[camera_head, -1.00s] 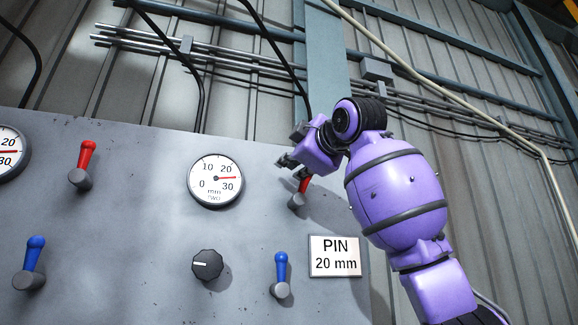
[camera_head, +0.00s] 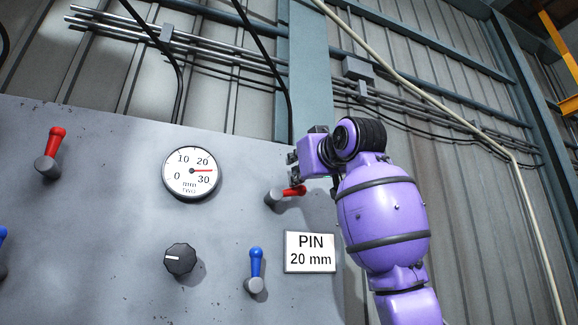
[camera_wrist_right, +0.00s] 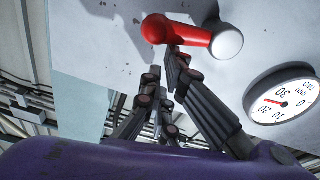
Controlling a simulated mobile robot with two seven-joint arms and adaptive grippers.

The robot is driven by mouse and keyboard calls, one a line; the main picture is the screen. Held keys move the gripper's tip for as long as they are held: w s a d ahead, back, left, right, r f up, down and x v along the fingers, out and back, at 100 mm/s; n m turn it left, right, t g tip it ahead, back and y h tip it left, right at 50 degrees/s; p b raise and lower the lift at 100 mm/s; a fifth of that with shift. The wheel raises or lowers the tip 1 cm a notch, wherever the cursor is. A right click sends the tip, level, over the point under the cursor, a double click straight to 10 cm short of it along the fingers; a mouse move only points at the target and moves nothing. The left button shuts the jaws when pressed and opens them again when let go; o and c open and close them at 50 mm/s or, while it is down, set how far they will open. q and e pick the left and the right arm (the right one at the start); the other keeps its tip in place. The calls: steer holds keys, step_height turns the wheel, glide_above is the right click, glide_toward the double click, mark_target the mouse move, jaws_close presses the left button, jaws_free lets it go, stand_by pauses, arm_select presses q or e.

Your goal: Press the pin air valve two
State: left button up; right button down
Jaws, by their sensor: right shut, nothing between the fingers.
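The red-handled valve (camera_head: 294,191) at the right of the grey panel (camera_head: 110,210) has its lever lying nearly sideways, pointing right. The red lever also shows large at the top of the right wrist view (camera_wrist_right: 178,34), with its pale round base at its right end. My right gripper (camera_head: 294,173) is shut and empty, just above and beside this lever. In the wrist view its fingertips (camera_wrist_right: 172,58) are at the lever, seemingly touching it. A white label reading "PIN 20 mm" (camera_head: 310,252) is below the valve. My left gripper is not in view.
A round gauge (camera_head: 191,172) is left of the valve, its red needle between 20 and 30. A black knob (camera_head: 180,259), a blue lever (camera_head: 256,268) and another red lever (camera_head: 53,150) are on the panel. Pipes (camera_head: 450,115) run along the wall behind.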

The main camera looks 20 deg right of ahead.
steer(key=shift+d+f+m, duration=0.6)
steer(key=shift+m, duration=0.3)
steer(key=shift+d+f, duration=0.1)
step_height(320, 180, up, 4)
steer(key=r, duration=0.1)
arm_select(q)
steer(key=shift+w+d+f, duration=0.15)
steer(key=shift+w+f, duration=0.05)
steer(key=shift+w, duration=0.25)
arm_select(e)
steer(key=s+f, duration=0.2)
steer(key=s, duration=0.7)
steer(key=shift+d+f, duration=0.15)
steer(key=shift+f, duration=0.1)
steer(key=shift+s, duration=0.1)
